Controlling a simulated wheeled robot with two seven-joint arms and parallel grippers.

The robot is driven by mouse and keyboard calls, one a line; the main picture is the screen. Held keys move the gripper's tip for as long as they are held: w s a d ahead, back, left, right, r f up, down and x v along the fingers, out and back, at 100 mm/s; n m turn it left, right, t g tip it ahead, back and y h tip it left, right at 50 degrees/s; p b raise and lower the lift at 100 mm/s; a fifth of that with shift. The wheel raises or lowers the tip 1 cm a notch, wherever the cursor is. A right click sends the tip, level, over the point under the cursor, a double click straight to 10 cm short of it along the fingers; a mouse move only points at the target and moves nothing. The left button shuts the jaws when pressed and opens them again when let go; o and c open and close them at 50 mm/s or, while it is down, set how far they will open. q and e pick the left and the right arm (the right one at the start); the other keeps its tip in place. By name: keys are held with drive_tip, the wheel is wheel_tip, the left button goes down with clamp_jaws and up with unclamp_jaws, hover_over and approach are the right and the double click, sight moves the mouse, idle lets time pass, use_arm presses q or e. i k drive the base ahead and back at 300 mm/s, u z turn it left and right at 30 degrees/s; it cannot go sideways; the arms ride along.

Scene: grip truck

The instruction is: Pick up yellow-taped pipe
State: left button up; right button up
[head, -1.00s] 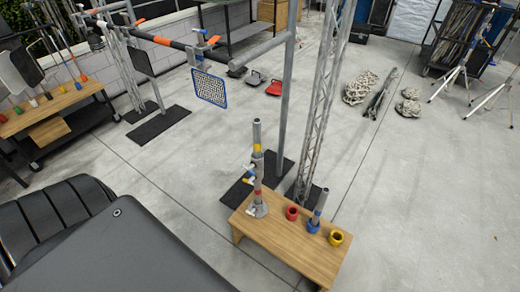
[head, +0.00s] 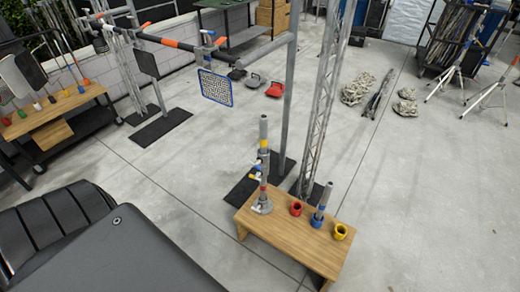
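A grey pipe with a yellow tape band (head: 264,144) stands upright at the left end of a low wooden bench (head: 255,226), in a stack of pipe and clamp-like fittings. A red band and white-handled fittings sit lower on the same stack, above a grey base. I cannot tell where the yellow-taped pipe ends and the lower parts begin. A shorter grey pipe with blue tape (head: 322,205) leans slightly in a blue cup on the bench. Neither of my grippers is in view.
A red cup (head: 296,208) and an empty yellow cup (head: 340,231) stand on the bench. A truss tower (head: 322,100) and a grey post (head: 288,110) rise just behind it. A workbench (head: 60,108) is at far left. Floor right of the bench is clear.

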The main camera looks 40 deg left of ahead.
sight(263, 119)
drive_tip(key=k, duration=1.1)
drive_tip(key=z, duration=0.65)
drive_tip(key=i, duration=1.6)
drive_tip(key=u, duration=0.7)
drive_tip(key=i, duration=0.6)
drive_tip(key=u, duration=0.6)
